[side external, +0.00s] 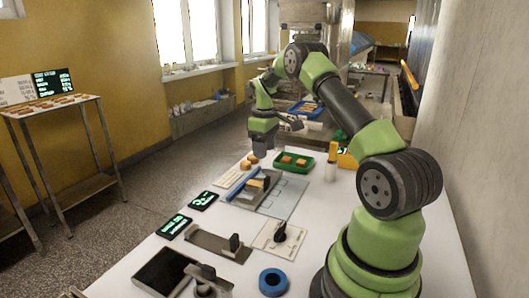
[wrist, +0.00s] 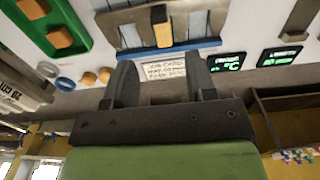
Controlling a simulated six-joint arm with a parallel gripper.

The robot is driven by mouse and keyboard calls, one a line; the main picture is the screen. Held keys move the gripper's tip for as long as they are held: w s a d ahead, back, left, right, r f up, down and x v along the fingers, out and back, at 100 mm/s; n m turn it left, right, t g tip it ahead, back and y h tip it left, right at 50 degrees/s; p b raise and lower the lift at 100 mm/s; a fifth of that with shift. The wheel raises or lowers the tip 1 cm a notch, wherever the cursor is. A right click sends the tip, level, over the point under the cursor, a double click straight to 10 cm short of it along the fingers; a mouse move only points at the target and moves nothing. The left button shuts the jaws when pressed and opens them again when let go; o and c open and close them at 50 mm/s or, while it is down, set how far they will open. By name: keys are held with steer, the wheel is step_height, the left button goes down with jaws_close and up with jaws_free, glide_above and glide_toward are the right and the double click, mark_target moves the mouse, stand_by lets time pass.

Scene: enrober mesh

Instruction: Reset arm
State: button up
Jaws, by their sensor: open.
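My gripper (side external: 263,146) hangs above the far end of the white table in the side external view, at the end of my bent green and black arm. In the wrist view my gripper (wrist: 162,85) shows two dark fingers, spread apart with nothing held between them. A white label card (wrist: 165,71) shows beyond the fingers. The grey mesh station (side external: 254,188) with a blue bar (side external: 241,184) and a tan block (side external: 257,183) on it stands mid-table, apart from my gripper.
A green tray (side external: 276,161) with orange pieces sits beside the station. Two small round orange pieces (wrist: 96,77) lie near it. Black displays (side external: 173,226), a knob plate (side external: 277,239), a blue ring (side external: 273,281) and a dark tray (side external: 163,271) occupy the near table. A wall (side external: 477,130) bounds the right.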

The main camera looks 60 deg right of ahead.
steer(key=s+a+r+m+t, duration=0.2)
steer(key=a+r+t, duration=0.2)
steer(key=a+r, duration=1.45)
steer(key=s+a+m+t+y, duration=0.2)
steer(key=s+a+t, duration=0.1)
steer(key=s+a, duration=0.9)
steer(key=s, duration=0.3)
steer(key=shift+a+r, duration=0.15)
